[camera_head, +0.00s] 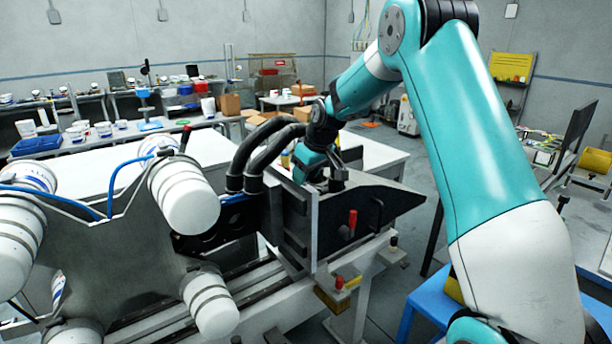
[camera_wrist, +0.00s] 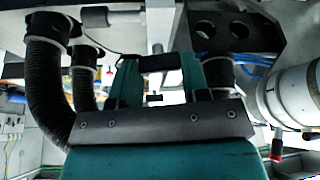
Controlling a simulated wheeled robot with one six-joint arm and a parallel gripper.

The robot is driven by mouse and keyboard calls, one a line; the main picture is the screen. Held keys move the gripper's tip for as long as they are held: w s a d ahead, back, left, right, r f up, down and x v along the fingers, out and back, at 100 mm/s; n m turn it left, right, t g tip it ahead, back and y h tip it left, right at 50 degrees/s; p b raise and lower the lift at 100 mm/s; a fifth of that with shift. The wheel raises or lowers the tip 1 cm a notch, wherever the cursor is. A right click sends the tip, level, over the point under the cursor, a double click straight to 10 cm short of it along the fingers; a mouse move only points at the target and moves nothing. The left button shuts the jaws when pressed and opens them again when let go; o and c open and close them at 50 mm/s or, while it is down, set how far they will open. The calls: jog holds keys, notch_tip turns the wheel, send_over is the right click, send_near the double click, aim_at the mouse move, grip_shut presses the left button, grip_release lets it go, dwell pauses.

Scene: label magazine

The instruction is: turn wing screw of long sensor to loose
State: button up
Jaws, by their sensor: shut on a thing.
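My gripper (camera_head: 322,172) reaches down behind the upper edge of the dark metal housing, beside two thick black hoses. In the wrist view, the two teal fingers of my gripper (camera_wrist: 158,78) stand apart with a dark piece between their tips. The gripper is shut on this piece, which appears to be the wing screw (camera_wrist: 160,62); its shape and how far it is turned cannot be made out. The long sensor cannot be told apart from the dark parts around the fingers. In the head view, the arm and housing hide the grip point.
The dark housing (camera_head: 385,205) with a red-handled lever (camera_head: 352,222) stands close to my gripper. Black hoses (camera_head: 262,150) bend down to its left. A frame with white cylinders (camera_head: 185,195) stands at the left. A white table (camera_head: 385,155) lies behind.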

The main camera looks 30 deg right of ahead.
jog(key=n+y, duration=0.1)
jog(key=n, duration=0.2)
jog(key=n+g+y, duration=0.1)
jog(key=n, duration=0.2)
jog(key=shift+d+n+b, duration=0.1)
jog(key=shift+n+b, duration=0.2)
dwell(0.4)
jog(key=o, duration=0.9)
jog(key=v, duration=0.5)
jog(key=p+v, duration=0.1)
jog(key=v, duration=0.5)
jog(key=p+v, duration=0.1)
jog(key=v, duration=0.5)
jog(key=shift+w+d+r, duration=0.2)
jog(key=shift+d, duration=0.05)
